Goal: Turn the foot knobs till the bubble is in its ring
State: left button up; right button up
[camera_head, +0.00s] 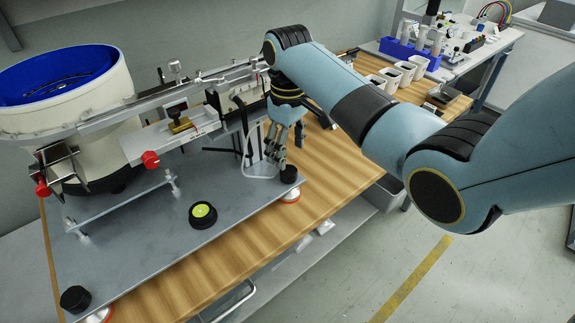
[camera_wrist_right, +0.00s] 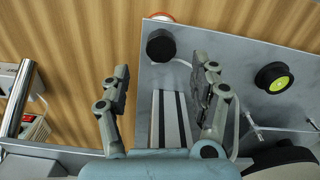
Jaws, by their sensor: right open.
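A grey base plate (camera_head: 150,255) lies on the wooden bench. A round bubble level with a black rim and yellow-green face (camera_head: 203,212) sits on it; it also shows in the wrist view (camera_wrist_right: 275,77). The bubble and its ring are too small to make out. One black foot knob (camera_head: 289,174) is at the plate's right corner, another (camera_head: 75,299) at the near left corner. My right gripper (camera_head: 278,150) is open and empty beside the right knob. In the wrist view that knob (camera_wrist_right: 160,46) is beyond the parted fingertips (camera_wrist_right: 163,76), between them in the picture. My left gripper is not in view.
A white bowl feeder with blue inside (camera_head: 62,78) and a metal rail (camera_head: 170,93) stand over the plate's back. Red knobs (camera_head: 151,159) stick out there. White cups (camera_head: 390,78) stand at the back right. The plate's front is clear around the level.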

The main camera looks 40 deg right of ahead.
aim_at(288, 170)
notch_tip(288, 170, down, 6)
jog(key=shift+a+b, duration=0.1)
jog(key=shift+b, duration=0.2)
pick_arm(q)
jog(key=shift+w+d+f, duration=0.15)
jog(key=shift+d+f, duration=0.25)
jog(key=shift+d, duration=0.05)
pick_arm(e)
jog(key=c, duration=1.2)
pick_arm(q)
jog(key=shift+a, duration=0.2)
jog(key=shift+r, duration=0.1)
pick_arm(e)
jog(key=shift+r, duration=0.1)
